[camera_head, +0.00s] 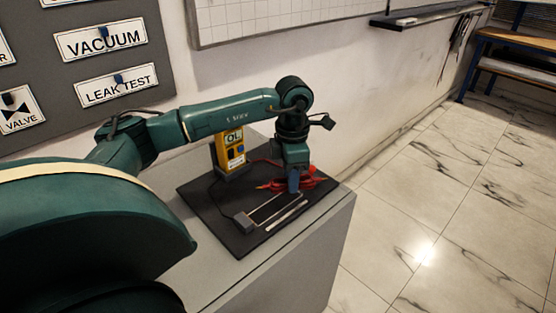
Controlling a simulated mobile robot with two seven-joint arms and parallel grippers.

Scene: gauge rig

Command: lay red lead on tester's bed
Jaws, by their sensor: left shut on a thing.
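The tester (231,158) is a yellow meter with an "OL" display, upright on a black mat (212,217). The bed looks like the pale parallel rails (275,211) on the mat in front of it, with a small grey block at their near left end. The red lead (272,186) shows as a red pointed piece beside my gripper, with more red to its right. My left gripper (294,184) points down at the far end of the rails and is shut on the red lead; its fingers partly hide the grip. I cannot tell whether the lead touches the rails.
The mat lies on a grey cabinet top (190,263), whose right edge drops to the marble floor. A wall stands close behind.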

